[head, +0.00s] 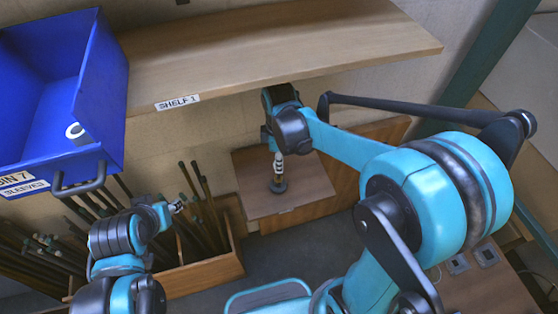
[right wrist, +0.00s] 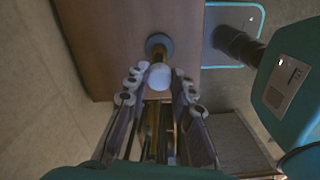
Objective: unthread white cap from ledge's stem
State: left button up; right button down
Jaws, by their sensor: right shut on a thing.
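The wooden ledge (head: 305,188) is below the shelf in the head view. A short stem with a dark round base (head: 279,186) stands on it. The base also shows in the right wrist view (right wrist: 159,42). The white cap (right wrist: 159,76) is at the stem's top, between the fingers of my right gripper (right wrist: 162,84). My right gripper (head: 277,153) points down over the stem and is shut on the cap. The fingers hide most of the cap in the head view. My left gripper (head: 176,206) is at lower left, away from the ledge, its fingers too small to read.
A wooden shelf (head: 300,45) labelled SHELF 1 overhangs behind my right gripper. A blue bin (head: 100,100) with a white ring (head: 74,131) inside is at upper left. Several dark rods (head: 206,205) stand in a wooden crate (head: 215,268) near my left gripper.

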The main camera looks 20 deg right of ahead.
jog(key=shift+r, duration=0.15)
jog(key=shift+r+p, duration=1.5)
jog(key=shift+r, duration=0.5)
jog(key=shift+f, duration=0.15)
